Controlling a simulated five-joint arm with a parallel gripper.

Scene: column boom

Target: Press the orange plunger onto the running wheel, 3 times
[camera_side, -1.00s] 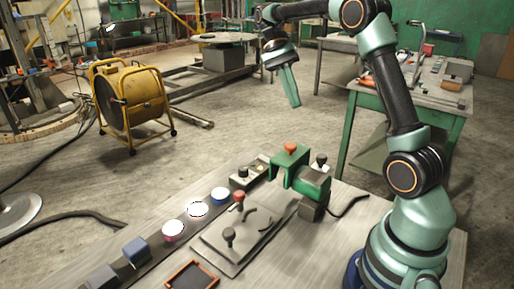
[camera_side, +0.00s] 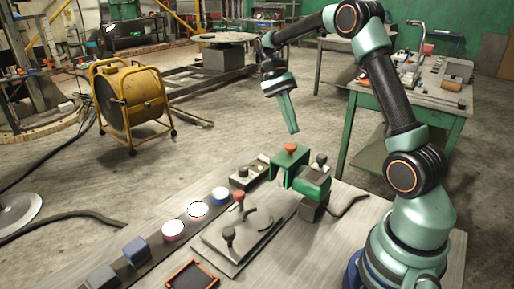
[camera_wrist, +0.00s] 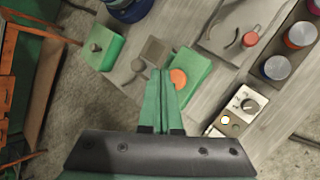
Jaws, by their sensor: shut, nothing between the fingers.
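The orange plunger (camera_side: 291,148) stands on top of a green housing (camera_side: 287,163) on the bench. In the wrist view the orange plunger (camera_wrist: 179,78) shows as a round cap just right of my fingertips. My gripper (camera_side: 295,131) points down, shut and empty, a little above the plunger and apart from it in the side view. In the wrist view my gripper (camera_wrist: 162,72) has its two green fingers together. A green motor-like block (camera_side: 313,181) with a dark knob sits to the right of the housing. I cannot make out the running wheel.
A control box (camera_side: 248,174) with knobs stands left of the housing. A grey plate (camera_side: 238,240) with a red knob lies in front. An orange-rimmed tray (camera_side: 192,276) is at the front.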

